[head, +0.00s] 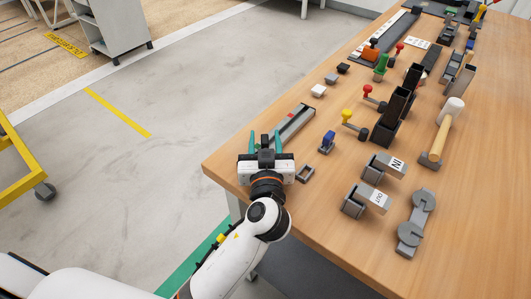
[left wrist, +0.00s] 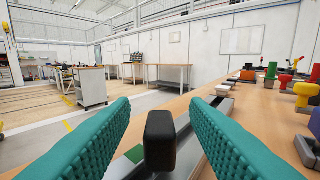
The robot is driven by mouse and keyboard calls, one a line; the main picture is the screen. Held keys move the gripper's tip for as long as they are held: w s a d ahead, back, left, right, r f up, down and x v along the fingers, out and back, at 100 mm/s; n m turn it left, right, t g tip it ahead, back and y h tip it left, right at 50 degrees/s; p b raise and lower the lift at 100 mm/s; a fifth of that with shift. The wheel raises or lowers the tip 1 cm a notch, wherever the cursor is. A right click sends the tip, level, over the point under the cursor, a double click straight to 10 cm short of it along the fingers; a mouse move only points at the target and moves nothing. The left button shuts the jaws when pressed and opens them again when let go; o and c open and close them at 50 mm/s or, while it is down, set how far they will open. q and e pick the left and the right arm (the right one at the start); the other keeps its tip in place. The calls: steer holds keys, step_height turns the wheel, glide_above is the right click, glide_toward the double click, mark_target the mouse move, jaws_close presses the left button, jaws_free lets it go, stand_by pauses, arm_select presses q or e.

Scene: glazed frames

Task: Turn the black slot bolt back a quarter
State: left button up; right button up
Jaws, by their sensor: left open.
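My left gripper (head: 265,136) is over the near left edge of the table, its two teal fingers spread apart. In the left wrist view, a black upright knob (left wrist: 160,140), which looks like the slot bolt's handle, stands between the open fingers with a gap on each side. The knob is small and dark in the head view (head: 265,141). A green patch (left wrist: 135,154) shows beside the knob in the wrist view. The bolt's lower part is hidden. My right gripper is out of view.
A blue-topped block (head: 328,141) and a small grey frame (head: 305,174) stand right of the gripper. Beyond them are yellow and red knobs, black bins (head: 393,116), IN and OUT blocks and a mallet (head: 441,132). Open floor lies left of the table (head: 485,220).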

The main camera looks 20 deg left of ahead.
arm_select(q)
steer(key=shift+x, duration=1.15)
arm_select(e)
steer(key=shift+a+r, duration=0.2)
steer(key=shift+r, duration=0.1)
arm_select(q)
steer(key=shift+c, duration=0.5)
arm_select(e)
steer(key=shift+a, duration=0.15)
arm_select(q)
jaws_close()
steer(key=shift+d+m+t+h+p, duration=0.1)
steer(key=shift+m+t+h+p, duration=0.4)
steer(key=shift+m+h+p, duration=1.1)
steer(key=shift+d+r+m+h+p, duration=0.15)
steer(key=shift+m+h+p, duration=0.4)
steer(key=shift+h, duration=0.9)
steer(key=shift+d+f+m+h+p, duration=0.15)
steer(key=shift+m+h, duration=0.7)
steer(key=shift+h, duration=0.6)
steer(key=shift+m+g+h+p, duration=0.55)
steer(key=shift+m+h, duration=0.35)
steer(key=shift+h, duration=0.6)
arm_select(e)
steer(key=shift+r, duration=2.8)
arm_select(q)
steer(key=shift+d, duration=0.1)
